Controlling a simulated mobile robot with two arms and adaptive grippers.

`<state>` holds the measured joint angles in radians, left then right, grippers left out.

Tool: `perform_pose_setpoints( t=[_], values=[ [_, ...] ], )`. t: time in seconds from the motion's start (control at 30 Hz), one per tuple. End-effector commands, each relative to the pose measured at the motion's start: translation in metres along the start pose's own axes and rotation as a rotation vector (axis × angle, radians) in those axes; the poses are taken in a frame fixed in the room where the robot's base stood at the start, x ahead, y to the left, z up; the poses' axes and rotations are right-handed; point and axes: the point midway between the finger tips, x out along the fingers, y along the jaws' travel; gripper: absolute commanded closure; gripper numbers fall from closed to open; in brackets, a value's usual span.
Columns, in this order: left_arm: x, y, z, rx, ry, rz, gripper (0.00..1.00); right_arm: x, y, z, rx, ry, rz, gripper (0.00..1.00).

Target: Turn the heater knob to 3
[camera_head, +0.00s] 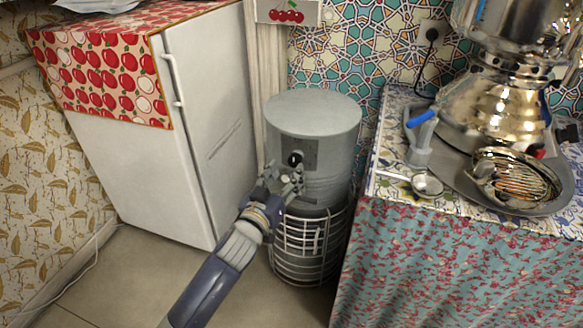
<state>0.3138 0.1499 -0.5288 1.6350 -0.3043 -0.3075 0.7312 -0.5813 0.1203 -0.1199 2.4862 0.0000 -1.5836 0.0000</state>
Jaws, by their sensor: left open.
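The heater (316,111) is a grey metal cylinder standing on the floor in the middle of the head view, with a white wire guard (309,245) around its lower part. A small black knob (295,158) sits on a dark panel on its upper front. My left gripper (292,177) is open just in front of the panel, its fingertips close below the knob. I cannot tell whether they touch it. The gripper and wrist hide the lower part of the panel, and any numbers around the knob are too small to read. My right gripper is not in view.
A white fridge (208,110) with an apple-print cloth stands left of the heater. A cloth-covered table (450,260) stands close on the right, holding a samovar (497,100) on a tray and a small strainer (427,185). Bare floor (130,275) lies at front left.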

Motion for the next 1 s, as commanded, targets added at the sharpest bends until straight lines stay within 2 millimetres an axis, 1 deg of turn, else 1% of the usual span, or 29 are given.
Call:
perform_pose_setpoints(
  t=[0.03,0.1,0.2,0.3,0.47,0.7,0.77,0.8,0.9,1.0],
  values=[
    [0.010,0.000,0.001,0.001,0.002,0.000,0.49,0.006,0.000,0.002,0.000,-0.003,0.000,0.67],
    [0.021,0.000,0.001,0.002,0.001,0.000,0.49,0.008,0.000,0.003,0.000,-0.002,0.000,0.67],
    [0.034,0.000,0.001,0.000,0.001,0.001,0.49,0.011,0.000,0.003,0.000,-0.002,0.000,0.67],
    [0.042,0.000,0.001,0.000,0.000,0.000,0.49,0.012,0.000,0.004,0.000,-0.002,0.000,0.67],
    [0.048,0.000,0.001,0.000,-0.001,0.000,0.49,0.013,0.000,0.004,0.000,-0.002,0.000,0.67],
    [0.048,0.000,0.001,0.000,-0.001,0.000,0.49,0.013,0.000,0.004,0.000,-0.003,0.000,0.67],
    [0.048,0.000,0.001,0.000,-0.001,0.000,0.63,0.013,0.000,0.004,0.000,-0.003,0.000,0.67],
    [0.048,0.000,0.001,0.000,-0.001,0.000,0.72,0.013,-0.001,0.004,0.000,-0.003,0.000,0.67],
    [0.048,0.000,0.001,0.000,-0.001,0.000,0.93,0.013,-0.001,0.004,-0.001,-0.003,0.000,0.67],
    [0.048,0.000,0.001,0.000,-0.001,0.000,0.93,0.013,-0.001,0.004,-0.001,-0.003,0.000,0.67]
  ],
)
